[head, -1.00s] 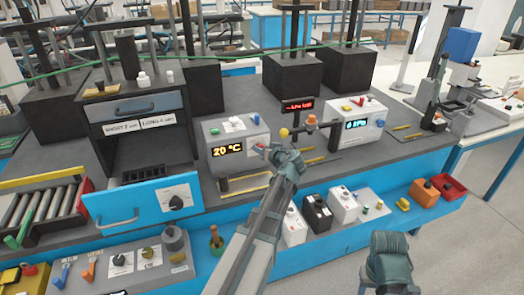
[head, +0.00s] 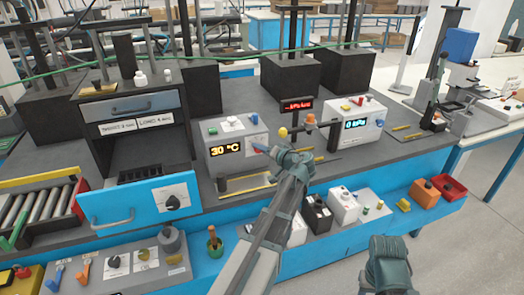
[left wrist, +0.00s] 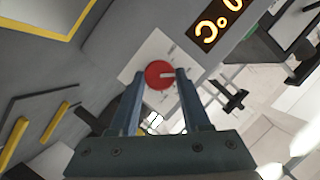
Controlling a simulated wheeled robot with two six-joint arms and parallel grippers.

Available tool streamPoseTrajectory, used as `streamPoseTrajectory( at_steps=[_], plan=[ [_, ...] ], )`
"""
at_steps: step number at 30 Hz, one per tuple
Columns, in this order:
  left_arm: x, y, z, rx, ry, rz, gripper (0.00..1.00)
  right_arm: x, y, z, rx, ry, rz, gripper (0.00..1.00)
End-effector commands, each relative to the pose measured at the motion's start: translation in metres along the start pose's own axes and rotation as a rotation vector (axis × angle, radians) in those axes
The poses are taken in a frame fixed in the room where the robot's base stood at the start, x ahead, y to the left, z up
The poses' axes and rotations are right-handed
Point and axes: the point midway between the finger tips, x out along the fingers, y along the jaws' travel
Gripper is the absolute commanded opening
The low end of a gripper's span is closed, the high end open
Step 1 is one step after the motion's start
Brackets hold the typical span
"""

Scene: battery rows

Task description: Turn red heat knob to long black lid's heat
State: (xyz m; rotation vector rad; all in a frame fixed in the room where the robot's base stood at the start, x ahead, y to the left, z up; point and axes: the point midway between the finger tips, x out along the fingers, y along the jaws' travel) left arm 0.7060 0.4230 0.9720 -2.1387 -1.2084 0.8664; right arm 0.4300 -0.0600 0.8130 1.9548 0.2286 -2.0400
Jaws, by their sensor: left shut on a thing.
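The red heat knob (left wrist: 159,74) is round with a pale pointer mark and sits on a white dial plate. My left gripper (left wrist: 158,80) has its two fingers shut on the knob's sides. The box's orange display (head: 227,149) reads 30 °C. A black-lidded box (head: 341,205) stands in the front row; I cannot tell which lid is the long one. My right gripper (head: 388,266) is low at the right, its fingers not made out.
An oven with an open blue drawer (head: 140,207) and two labels (head: 136,125), hard to read, stands at the left. A pressure box (head: 365,128) is at the right. A yellow ball on a post (head: 283,133) stands close to my left wrist.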

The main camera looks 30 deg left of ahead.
Motion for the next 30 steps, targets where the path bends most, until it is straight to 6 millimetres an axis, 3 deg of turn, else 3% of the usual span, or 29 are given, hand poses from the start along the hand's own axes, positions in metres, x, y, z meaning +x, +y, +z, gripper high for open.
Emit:
streamPoseTrajectory(
  at_steps=[10,11,15,25,30],
  plan=[
    [-0.001,0.0,0.001,0.0,-0.002,0.001,0.0,0.0,0.0,0.0,0.0,0.0,0.0,0.5],
    [-0.001,0.0,0.001,0.0,-0.002,0.001,0.51,0.0,0.0,0.0,0.0,0.0,0.0,0.5],
    [0.0,0.0,0.001,0.0,-0.002,0.001,0.75,0.0,0.0,0.0,0.0,0.0,0.0,0.5],
    [-0.003,0.0,0.0,0.001,0.0,0.001,0.75,-0.001,0.0,0.0,0.0,0.0,0.0,0.5],
    [-0.026,-0.002,-0.001,0.001,0.002,0.003,0.75,-0.009,0.001,0.001,0.0,0.0,0.0,0.5]
  ],
)
